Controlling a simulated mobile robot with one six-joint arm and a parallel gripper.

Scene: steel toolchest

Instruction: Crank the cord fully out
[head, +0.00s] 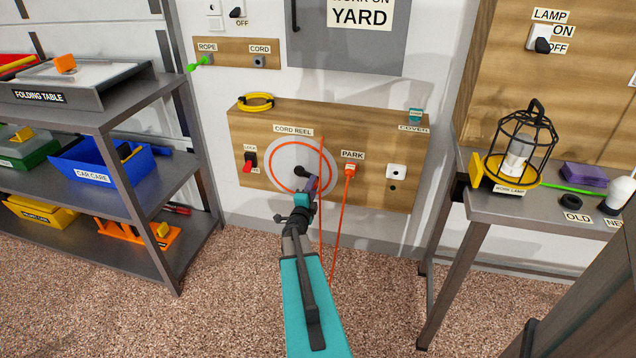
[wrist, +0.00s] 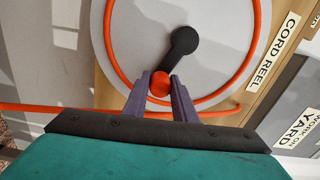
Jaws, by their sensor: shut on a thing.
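The cord reel (head: 283,156) is a pale grey disc on the wooden wall panel, with an orange cord (head: 271,170) looped on its face. Its black crank arm (wrist: 183,45) ends in a red knob (wrist: 160,82). My gripper (head: 311,185) is shut on this knob; the purple fingers (wrist: 160,88) sit on either side of it in the wrist view. In the head view the knob is hidden by my gripper. Orange cord hangs down from the reel's right side, and another length hangs from the orange plug (head: 350,171) at the PARK socket.
A red-handled lock switch (head: 249,163) is left of the reel. A white socket (head: 396,172) is right of PARK. Shelves with bins (head: 105,160) stand at left, and a bench with a caged work lamp (head: 518,150) stands at right. Carpet between them is mostly clear.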

